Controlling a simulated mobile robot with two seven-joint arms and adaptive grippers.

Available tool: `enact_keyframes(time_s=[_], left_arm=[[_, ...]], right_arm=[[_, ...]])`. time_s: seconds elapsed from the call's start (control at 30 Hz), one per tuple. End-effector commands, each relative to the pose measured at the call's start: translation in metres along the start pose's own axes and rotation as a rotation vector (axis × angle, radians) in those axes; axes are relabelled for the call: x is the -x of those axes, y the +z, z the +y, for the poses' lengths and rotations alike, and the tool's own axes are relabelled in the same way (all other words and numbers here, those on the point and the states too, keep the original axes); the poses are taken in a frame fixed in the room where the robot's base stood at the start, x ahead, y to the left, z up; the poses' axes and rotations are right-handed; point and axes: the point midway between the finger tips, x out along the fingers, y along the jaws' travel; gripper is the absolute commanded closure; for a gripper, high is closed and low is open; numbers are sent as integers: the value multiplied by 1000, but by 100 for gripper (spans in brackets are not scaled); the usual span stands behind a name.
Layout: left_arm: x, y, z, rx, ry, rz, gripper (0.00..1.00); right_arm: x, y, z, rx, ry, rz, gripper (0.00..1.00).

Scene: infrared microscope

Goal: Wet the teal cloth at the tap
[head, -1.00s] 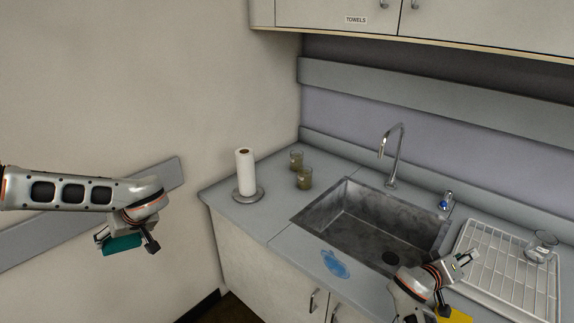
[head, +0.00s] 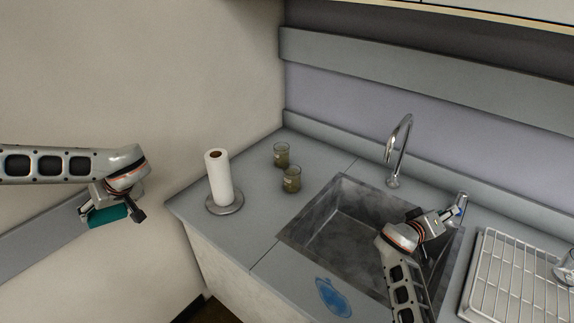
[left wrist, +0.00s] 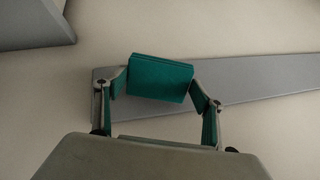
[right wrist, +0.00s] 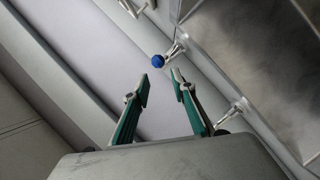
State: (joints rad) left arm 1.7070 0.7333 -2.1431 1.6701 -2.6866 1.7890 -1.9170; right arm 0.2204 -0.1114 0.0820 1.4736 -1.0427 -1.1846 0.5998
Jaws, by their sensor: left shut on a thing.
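The teal cloth (head: 108,216) is a folded block held in my left gripper (head: 112,210), off to the left in front of the wall. In the left wrist view the cloth (left wrist: 160,78) sits between both fingertips. The chrome tap (head: 401,150) arches up behind the grey sink (head: 335,215); no water stream shows. My right gripper (head: 452,212) is beside the blue-marked tap handle (head: 461,204) at the sink's back right. In the right wrist view its fingers (right wrist: 160,88) are apart and empty, with the handle's blue knob (right wrist: 158,61) just beyond the tips.
A paper towel roll (head: 219,178) and two beakers (head: 291,180) stand left of the sink. A blue puddle-like patch (head: 333,297) lies on the front counter. A white wire drying rack (head: 515,280) with a glass is at right.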

Motion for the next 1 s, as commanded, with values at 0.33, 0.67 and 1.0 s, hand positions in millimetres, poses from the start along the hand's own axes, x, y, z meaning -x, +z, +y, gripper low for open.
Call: enact_keyframes(time_s=[0.33, 0.67, 1.0], left_arm=[[3, -2, -1, 0, 0, 1, 46], [2, -2, -1, 0, 0, 0, 46], [3, -2, -1, 0, 0, 0, 46]], right_arm=[[-66, -1, 2, 3, 3, 0, 74], [-102, 0, 1, 0, 1, 0, 74], [-105, 0, 1, 0, 0, -1, 74]])
